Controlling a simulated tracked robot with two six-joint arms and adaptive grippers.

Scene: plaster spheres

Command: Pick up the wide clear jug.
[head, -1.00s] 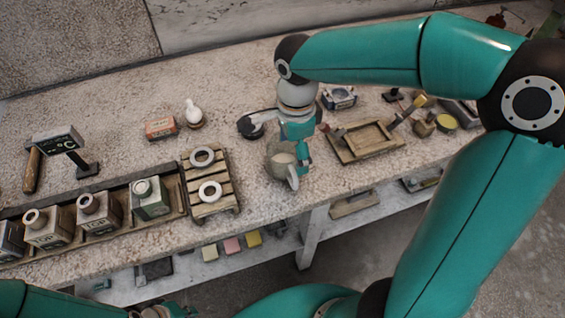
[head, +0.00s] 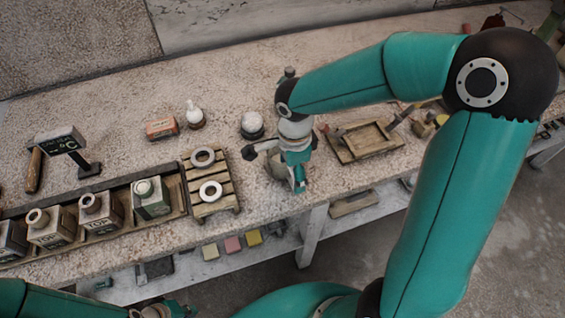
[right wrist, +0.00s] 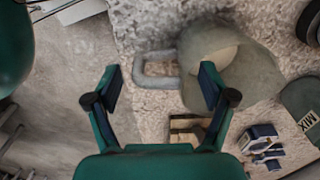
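The wide clear jug (head: 274,168) stands on the stone bench near its front edge, partly hidden behind my right gripper (head: 298,178) in the head view. In the right wrist view the jug (right wrist: 248,78) looks grey and see-through, with a loop handle (right wrist: 155,80) pointing left. My right gripper (right wrist: 160,72) is open, and the handle shows between its two fingertips. I see no clear contact, and the depth between them is hard to tell. My left gripper (head: 165,310) is at the bottom edge of the head view, mostly cut off.
A slatted wooden rack (head: 222,203) with two white rings is left of the jug. A pot with a pale top (head: 252,125) stands behind it. A wooden tray (head: 346,152) lies to the right. Bottles stand in a long crate (head: 178,201) at left.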

